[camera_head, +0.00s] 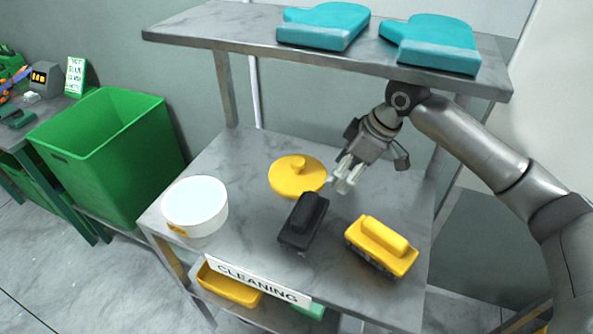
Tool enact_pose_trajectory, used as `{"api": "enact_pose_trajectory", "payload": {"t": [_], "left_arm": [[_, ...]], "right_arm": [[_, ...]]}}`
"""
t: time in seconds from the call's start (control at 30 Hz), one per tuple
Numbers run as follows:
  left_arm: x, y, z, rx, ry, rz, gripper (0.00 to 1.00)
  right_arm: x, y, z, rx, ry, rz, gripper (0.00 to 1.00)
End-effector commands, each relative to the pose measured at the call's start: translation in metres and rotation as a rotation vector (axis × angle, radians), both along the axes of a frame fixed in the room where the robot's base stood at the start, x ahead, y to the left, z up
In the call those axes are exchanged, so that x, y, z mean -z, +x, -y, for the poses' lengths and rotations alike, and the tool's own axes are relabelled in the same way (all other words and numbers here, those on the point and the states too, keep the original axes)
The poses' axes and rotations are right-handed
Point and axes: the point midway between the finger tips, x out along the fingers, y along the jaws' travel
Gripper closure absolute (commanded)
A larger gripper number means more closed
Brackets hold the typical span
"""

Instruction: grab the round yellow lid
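The round yellow lid (284,181) lies flat on the grey shelf surface in the head view, with its small knob upward. My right gripper (342,184) comes in from the right and points down beside the lid's right edge. Its fingertips look apart from the lid's knob and appear close together. I cannot tell whether they are open or shut, and I see nothing between them. My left gripper is not in view.
A white round pot (195,207) stands left of the lid. A black brush (303,222) and a yellow brush (381,246) lie in front. An upper shelf (232,28) with teal mitts (322,25) overhangs the back. A green bin (110,155) stands left.

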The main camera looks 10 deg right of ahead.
Motion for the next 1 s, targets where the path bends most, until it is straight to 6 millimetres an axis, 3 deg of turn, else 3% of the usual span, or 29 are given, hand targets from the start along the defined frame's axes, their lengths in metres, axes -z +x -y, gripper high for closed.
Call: {"api": "enact_pose_trajectory", "payload": {"t": [0.2,0.37,0.7,1.0], "left_arm": [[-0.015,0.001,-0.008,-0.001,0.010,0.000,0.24],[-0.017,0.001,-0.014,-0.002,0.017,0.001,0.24],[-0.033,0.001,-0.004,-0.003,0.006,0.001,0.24],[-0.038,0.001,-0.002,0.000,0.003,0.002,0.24]], "right_arm": [[-0.004,0.023,-0.033,-0.003,0.000,0.002,0.43],[-0.002,0.030,-0.043,-0.001,-0.001,0.002,0.43],[-0.004,0.056,-0.082,-0.002,-0.002,0.002,0.43],[0.010,0.060,-0.086,-0.001,-0.002,0.003,0.43]]}}
